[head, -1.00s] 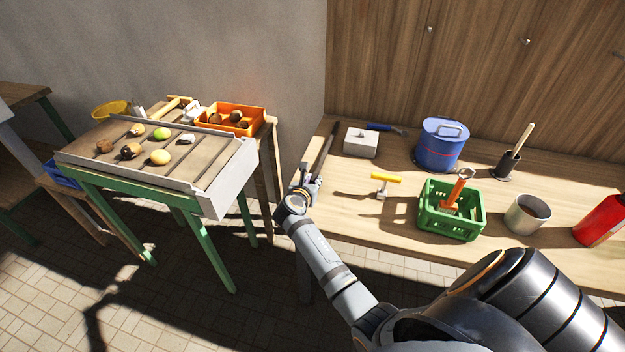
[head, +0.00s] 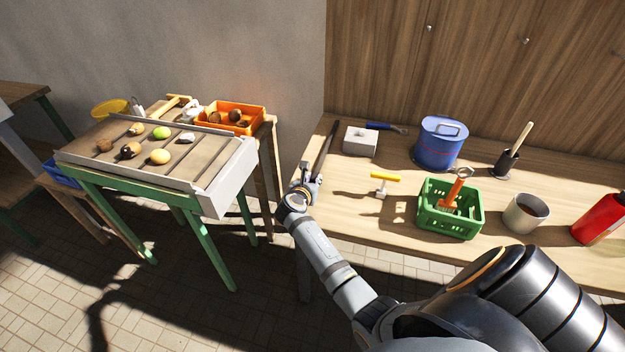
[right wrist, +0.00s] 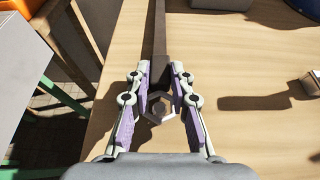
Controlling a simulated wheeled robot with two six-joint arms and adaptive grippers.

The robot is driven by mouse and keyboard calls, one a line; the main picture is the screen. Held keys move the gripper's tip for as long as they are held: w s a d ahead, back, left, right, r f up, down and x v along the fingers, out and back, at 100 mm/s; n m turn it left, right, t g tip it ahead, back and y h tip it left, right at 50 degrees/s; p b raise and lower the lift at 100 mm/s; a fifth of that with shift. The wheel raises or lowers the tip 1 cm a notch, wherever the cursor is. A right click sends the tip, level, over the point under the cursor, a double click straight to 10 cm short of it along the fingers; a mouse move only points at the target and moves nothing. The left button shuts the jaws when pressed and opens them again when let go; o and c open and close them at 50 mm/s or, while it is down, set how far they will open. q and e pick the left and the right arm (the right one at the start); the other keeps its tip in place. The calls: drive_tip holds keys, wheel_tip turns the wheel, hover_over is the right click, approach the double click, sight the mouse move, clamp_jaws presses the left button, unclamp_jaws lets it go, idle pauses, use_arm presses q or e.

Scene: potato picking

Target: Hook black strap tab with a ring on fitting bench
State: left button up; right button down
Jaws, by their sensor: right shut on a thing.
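The black strap (head: 323,150) lies lengthwise along the left end of the wooden fitting bench (head: 350,215). In the right wrist view the strap (right wrist: 160,35) runs from the far edge toward my fingers. My left gripper is out of view.
On the bench stand a grey box (head: 360,141), a blue canister (head: 438,143), a yellow-handled tool (head: 384,178), a green crate (head: 449,225), a metal cup (head: 524,213) and a red bottle (head: 601,219). A sorting table (head: 215,180) with potatoes stands to the left, across a gap.

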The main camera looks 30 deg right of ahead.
drive_tip(key=c, duration=1.1)
unclamp_jaws()
drive_tip(key=v, duration=0.7)
drive_tip(key=shift+s+a+r, duration=0.1)
drive_tip(key=shift+s+a, duration=0.15)
